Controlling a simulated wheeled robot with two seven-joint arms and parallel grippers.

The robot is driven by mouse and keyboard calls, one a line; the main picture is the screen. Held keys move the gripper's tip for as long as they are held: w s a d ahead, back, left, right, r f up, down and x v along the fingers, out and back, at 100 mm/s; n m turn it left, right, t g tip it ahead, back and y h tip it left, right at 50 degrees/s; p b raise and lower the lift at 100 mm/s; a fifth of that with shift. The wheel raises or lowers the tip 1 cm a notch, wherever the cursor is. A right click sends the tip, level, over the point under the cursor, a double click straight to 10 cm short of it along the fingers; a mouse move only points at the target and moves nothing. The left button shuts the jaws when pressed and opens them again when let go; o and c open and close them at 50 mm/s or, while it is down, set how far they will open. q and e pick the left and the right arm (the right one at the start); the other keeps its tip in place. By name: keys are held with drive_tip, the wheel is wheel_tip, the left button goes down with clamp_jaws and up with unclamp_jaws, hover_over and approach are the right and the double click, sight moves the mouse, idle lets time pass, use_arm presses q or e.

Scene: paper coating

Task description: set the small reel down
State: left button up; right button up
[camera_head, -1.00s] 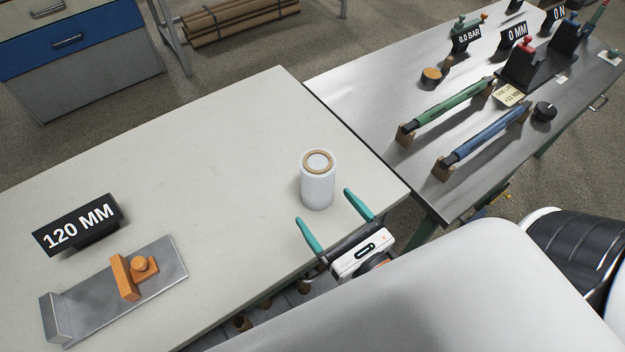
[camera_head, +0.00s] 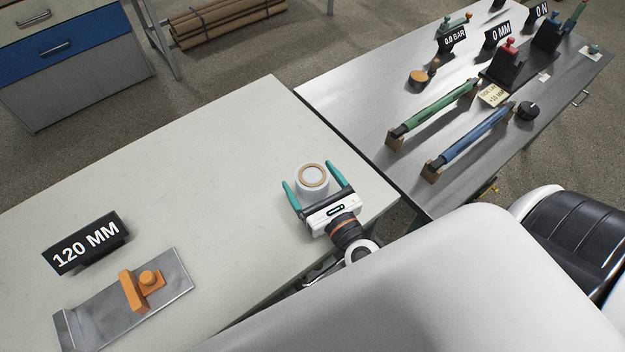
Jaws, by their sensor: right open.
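The small reel (camera_head: 312,177) is a white roll with a tan core ring on top. It stands upright on the pale table (camera_head: 225,150) near its right end. My right gripper (camera_head: 311,172) is open, with its two teal fingers on either side of the reel. I cannot tell whether the fingers touch it. The gripper body hides the reel's lower front. My left gripper is not in view.
On the pale table's left are a black "120 MM" display (camera_head: 87,243) and a metal plate with an orange stop (camera_head: 142,289). The metal bench (camera_head: 375,110) at right holds a green roller (camera_head: 438,108), a blue roller (camera_head: 472,137) and small displays. The pale table's middle is clear.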

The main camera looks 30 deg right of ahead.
drive_tip(key=shift+w, duration=0.9)
drive_tip(key=c, duration=1.3)
